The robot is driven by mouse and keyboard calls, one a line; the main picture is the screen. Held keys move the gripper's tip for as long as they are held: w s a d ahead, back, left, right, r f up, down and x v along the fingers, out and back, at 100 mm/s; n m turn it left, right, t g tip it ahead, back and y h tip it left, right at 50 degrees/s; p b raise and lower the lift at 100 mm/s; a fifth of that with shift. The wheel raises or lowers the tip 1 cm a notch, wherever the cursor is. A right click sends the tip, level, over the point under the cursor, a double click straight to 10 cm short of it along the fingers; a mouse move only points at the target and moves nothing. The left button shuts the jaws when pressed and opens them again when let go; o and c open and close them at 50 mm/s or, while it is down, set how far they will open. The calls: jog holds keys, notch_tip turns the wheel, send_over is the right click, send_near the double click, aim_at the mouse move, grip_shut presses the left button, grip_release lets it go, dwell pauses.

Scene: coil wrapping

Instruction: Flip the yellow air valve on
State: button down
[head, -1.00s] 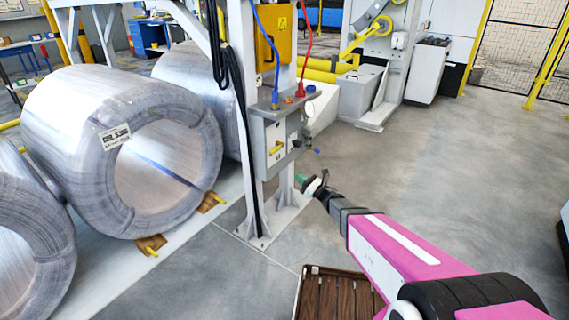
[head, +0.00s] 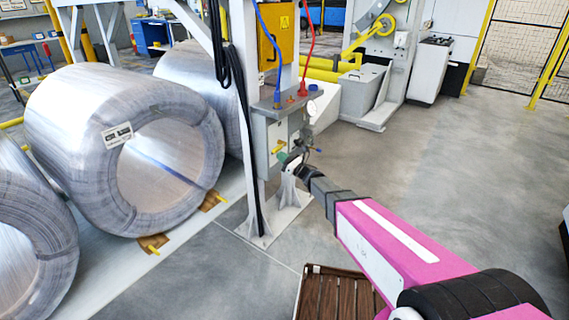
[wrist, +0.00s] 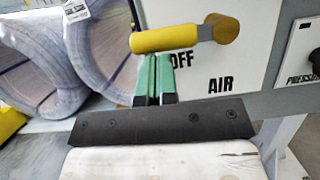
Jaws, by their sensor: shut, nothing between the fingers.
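A pressure control (wrist: 312,55) is at the right of the panel. Blue (head: 266,45) and red (head: 309,45) hoses enter the box top. Large wire coils (head: 130,150) stand left of the post. A brown slatted pallet (head: 340,295) lies on the floor in front. Floor to the right is clear.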

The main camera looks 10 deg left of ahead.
aim_at(277, 148)
jog(key=shift+s+a+r+m+t, duration=0.1)
jog(key=shift+r+m+t, duration=0.3)
jog(key=shift+m, duration=0.5)
notch_tip(277, 148, up, 2)
jog(key=m, duration=0.2)
jog(key=m+t+h, duration=0.1)
jog(key=m, duration=0.1)
jog(key=shift+s+r+h, duration=0.1)
jog(key=shift+s+h, duration=0.05)
jog(key=shift+h, duration=0.15)
jog(key=r+m, duration=0.1)
jog(key=m, duration=0.1)
jog(key=m+h, duration=0.1)
jog(key=m, duration=0.1)
jog(key=r+m+t, duration=0.1)
jog(key=m, duration=0.1)
jog(key=shift+w+r+h, duration=0.3)
jog(key=shift+w+h, duration=0.05)
jog(key=shift+h, duration=0.05)
jog(key=shift+w+d+r+m+t+h, duration=0.1)
jog(key=shift+w+d+r+m+h, duration=0.2)
jog(key=shift+w+r+m, duration=0.4)
jog(key=shift+w+d+r+m+t+h, duration=0.1)
jog(key=shift+w+d+r+m+h, duration=0.25)
jog(key=shift+m, duration=0.7)
jog(key=shift+w+d+r+m+t+h, duration=0.15)
jog(key=shift+w+r+m+h, duration=0.1)
jog(key=shift+w+r+m, duration=0.5)
jog(key=shift+w+f, duration=0.1)
jog(key=shift+d, duration=0.1)
